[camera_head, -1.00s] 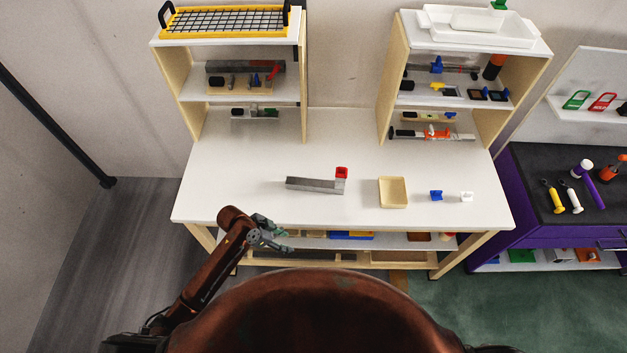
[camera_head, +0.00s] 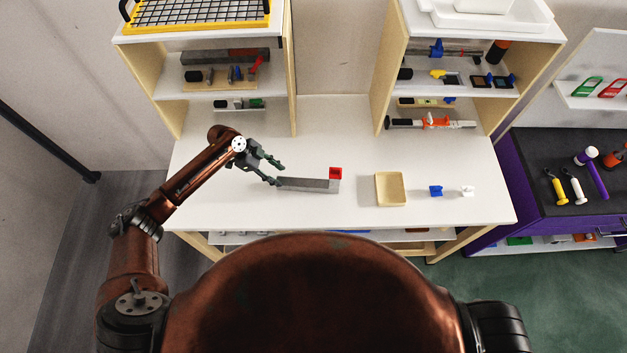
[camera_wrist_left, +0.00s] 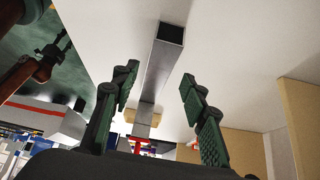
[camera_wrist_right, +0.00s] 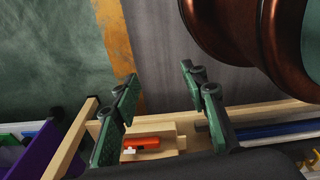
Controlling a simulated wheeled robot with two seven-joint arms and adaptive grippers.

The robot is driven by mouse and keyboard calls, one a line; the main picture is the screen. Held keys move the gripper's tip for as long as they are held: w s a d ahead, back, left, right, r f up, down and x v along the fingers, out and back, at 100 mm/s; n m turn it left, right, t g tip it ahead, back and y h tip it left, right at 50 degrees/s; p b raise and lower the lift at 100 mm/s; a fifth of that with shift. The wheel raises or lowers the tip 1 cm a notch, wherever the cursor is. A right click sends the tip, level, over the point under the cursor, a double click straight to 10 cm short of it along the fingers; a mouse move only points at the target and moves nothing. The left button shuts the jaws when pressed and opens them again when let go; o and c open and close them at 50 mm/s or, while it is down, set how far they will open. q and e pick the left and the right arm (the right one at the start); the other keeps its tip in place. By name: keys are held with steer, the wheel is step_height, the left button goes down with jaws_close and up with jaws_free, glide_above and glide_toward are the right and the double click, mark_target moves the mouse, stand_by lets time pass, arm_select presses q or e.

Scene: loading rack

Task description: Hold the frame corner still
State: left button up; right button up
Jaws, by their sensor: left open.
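The frame corner, a grey metal bar (camera_head: 308,185) with a red block (camera_head: 335,173) at its right end, lies on the white table. My left gripper (camera_head: 277,174) is open at the bar's left end. In the left wrist view the bar (camera_wrist_left: 160,70) runs between the two spread green fingers (camera_wrist_left: 158,80), its hollow end showing; I see no finger closed on it. My right gripper (camera_wrist_right: 157,80) is open and empty in the right wrist view, over the floor and the edge of a wooden shelf. It is out of the head view.
A shallow beige tray (camera_head: 391,189), a small blue part (camera_head: 435,190) and a small white part (camera_head: 467,191) lie right of the bar. Two wooden shelf units (camera_head: 135,72) stand at the back. The table front is clear.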

mark_target(288, 181)
arm_select(q)
steer(key=shift+b+x, duration=0.55)
steer(key=shift+x, duration=0.6)
arm_select(e)
steer(key=s+f, duration=0.1)
steer(key=s, duration=0.4)
arm_select(q)
steer(key=b+x, duration=0.1)
steer(key=x, duration=0.2)
steer(key=shift+b, duration=0.35)
steer(key=shift+b+x, duration=0.35)
steer(key=shift+x, duration=0.5)
steer(key=shift+w+f, duration=0.15)
steer(key=shift+f, duration=0.1)
steer(key=shift+d, duration=0.2)
steer(key=c, duration=0.9)
steer(key=o, duration=0.4)
jaws_close()
arm_select(e)
steer(key=w+f, duration=0.1)
steer(key=w+d+f, duration=0.1)
steer(key=w+f, duration=0.1)
steer(key=shift+w, duration=0.3)
steer(key=shift+a, duration=0.35)
